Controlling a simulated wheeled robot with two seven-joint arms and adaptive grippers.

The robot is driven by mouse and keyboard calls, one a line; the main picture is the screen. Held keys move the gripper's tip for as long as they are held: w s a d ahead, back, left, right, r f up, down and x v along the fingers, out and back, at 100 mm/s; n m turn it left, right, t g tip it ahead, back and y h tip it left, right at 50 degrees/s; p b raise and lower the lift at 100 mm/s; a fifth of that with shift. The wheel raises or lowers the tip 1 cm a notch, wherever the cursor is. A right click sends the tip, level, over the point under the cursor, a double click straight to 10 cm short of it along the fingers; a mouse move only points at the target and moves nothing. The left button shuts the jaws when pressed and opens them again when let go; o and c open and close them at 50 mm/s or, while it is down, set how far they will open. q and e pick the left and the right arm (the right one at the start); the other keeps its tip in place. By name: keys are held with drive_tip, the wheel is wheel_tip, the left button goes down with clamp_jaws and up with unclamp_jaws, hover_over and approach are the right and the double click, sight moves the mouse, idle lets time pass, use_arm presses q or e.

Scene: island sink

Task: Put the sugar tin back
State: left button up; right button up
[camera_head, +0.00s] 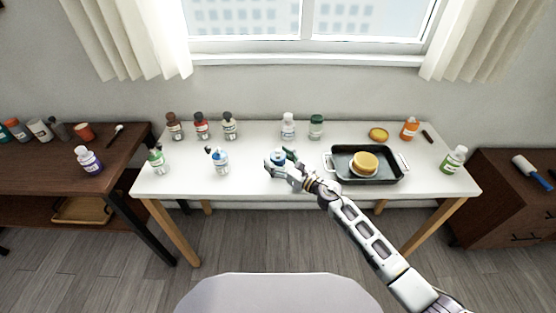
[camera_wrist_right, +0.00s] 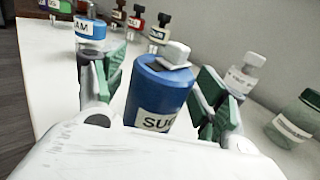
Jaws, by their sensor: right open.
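The sugar tin (camera_wrist_right: 160,92) is a blue cylinder with a pale lid knob and a label reading "SUG", the rest of it hidden. In the right wrist view it stands between the two green-padded fingers of my right gripper (camera_wrist_right: 158,85). The gripper is open, with a finger on each side of the tin; whether either pad touches it I cannot tell. In the head view my right gripper (camera_head: 281,161) is at the middle of the white table, and the tin (camera_head: 277,154) is mostly hidden by it. My left gripper is out of view.
On the white table (camera_head: 250,181), a blue-banded jar (camera_head: 221,161) stands left of the gripper and a black tray (camera_head: 340,174) with a round yellow thing lies to the right. Several bottles line the back, including a white one (camera_head: 288,126) and a green-capped one (camera_head: 316,127).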

sight(284, 163)
drive_tip(key=shift+r, duration=0.15)
drive_tip(key=shift+s+d, duration=0.1)
drive_tip(key=shift+d, duration=0.05)
drive_tip(key=v, duration=0.6)
drive_tip(key=shift+s+d, duration=0.15)
drive_tip(key=shift+s, duration=0.05)
drive_tip(key=v, duration=0.2)
drive_tip(key=shift+s+d+b, duration=0.15)
drive_tip(key=shift+s+b, duration=0.05)
drive_tip(key=shift+b, duration=0.2)
drive_tip(key=shift+v, duration=1.35)
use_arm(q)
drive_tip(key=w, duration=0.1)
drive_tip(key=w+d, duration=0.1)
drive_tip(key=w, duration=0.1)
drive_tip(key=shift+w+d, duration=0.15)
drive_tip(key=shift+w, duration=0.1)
